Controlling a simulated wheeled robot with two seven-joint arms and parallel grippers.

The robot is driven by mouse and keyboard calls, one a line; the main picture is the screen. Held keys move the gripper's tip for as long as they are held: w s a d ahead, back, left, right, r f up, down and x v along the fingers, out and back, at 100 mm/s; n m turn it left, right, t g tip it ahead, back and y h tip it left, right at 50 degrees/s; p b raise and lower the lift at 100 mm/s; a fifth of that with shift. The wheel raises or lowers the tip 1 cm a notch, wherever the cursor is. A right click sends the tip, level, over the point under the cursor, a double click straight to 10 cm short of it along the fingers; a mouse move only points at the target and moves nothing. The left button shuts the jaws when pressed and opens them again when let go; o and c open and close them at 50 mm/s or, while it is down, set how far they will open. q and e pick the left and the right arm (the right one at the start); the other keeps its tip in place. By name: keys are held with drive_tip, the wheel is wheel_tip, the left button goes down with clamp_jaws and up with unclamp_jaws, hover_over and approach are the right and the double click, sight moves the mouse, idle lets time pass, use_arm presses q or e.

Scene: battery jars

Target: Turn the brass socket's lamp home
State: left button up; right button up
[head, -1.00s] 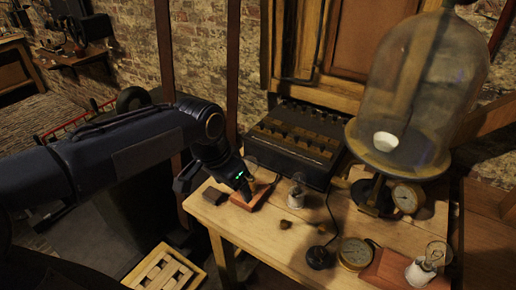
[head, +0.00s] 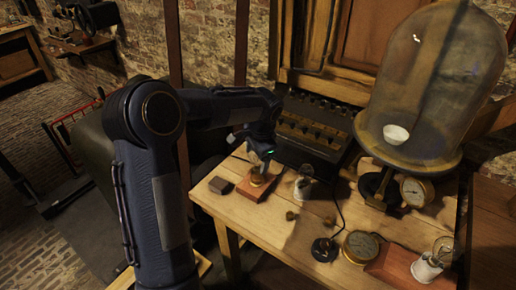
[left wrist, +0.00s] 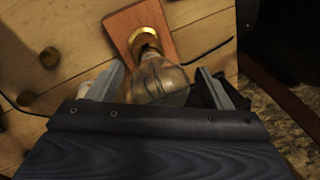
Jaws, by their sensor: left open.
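The brass socket (left wrist: 145,38) is fixed on a reddish wooden base (left wrist: 128,24). In the head view its base (head: 240,191) sits near the table's left back part. A clear glass lamp (left wrist: 160,80) stands in the brass socket. My left gripper (left wrist: 163,86) is open, with one finger on each side of the lamp's glass; small gaps seem to show, but I cannot tell about contact. In the head view the left gripper (head: 262,160) is above the base and hides most of the lamp. My right gripper is not in view.
A lamp in a white holder (head: 304,190) stands just right of the base. Two brass knobs (head: 292,215), a round gauge (head: 361,246) and another lamp (head: 430,264) are nearer the front. A switch box (head: 312,135) and glass bell jar (head: 430,80) stand behind.

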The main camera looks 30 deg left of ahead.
use_arm(q)
drive_tip(key=shift+a+f, duration=0.1)
drive_tip(key=shift+f, duration=0.45)
drive_tip(key=c, duration=1.2)
drive_tip(key=shift+o, duration=0.2)
drive_tip(key=shift+r+m+p, duration=0.2)
drive_tip(key=shift+m+p, duration=0.3)
drive_tip(key=shift+m, duration=0.5)
drive_tip(key=m+p, duration=0.1)
drive_tip(key=m, duration=0.2)
drive_tip(key=shift+t+h+p, duration=0.3)
drive_tip(key=shift+h+p, duration=0.05)
drive_tip(key=shift+h, duration=0.05)
drive_tip(key=shift+w+f+m, duration=0.1)
drive_tip(key=shift+f+m, duration=0.05)
drive_tip(key=shift+m, duration=0.55)
